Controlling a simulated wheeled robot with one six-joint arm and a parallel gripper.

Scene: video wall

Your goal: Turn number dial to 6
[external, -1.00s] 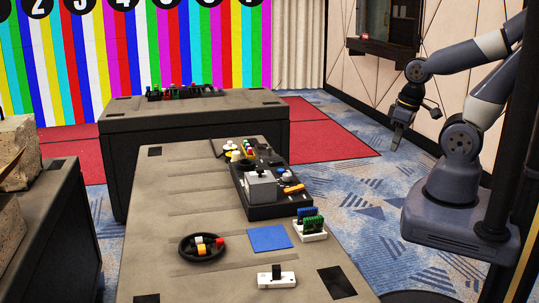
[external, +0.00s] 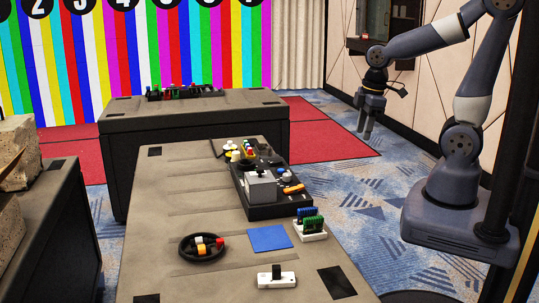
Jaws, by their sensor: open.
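A black control panel (external: 280,207) lies along the right side of the near table. It carries a grey box (external: 260,187) with a knob on top, an orange part (external: 292,189) and several small coloured buttons. No number dial can be made out at this size, so I cannot tell which part it is or where it points. My gripper (external: 365,131) hangs fingers down over the floor, to the right of the table and well apart from the panel. Its two fingers are open with nothing between them.
The near table (external: 160,210) also holds a black round tray (external: 183,251) with small blocks, a blue mat (external: 268,238), green boards (external: 311,223) and a white switch (external: 277,279). A second table (external: 155,126) stands behind. Open floor separates my arm from the near table.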

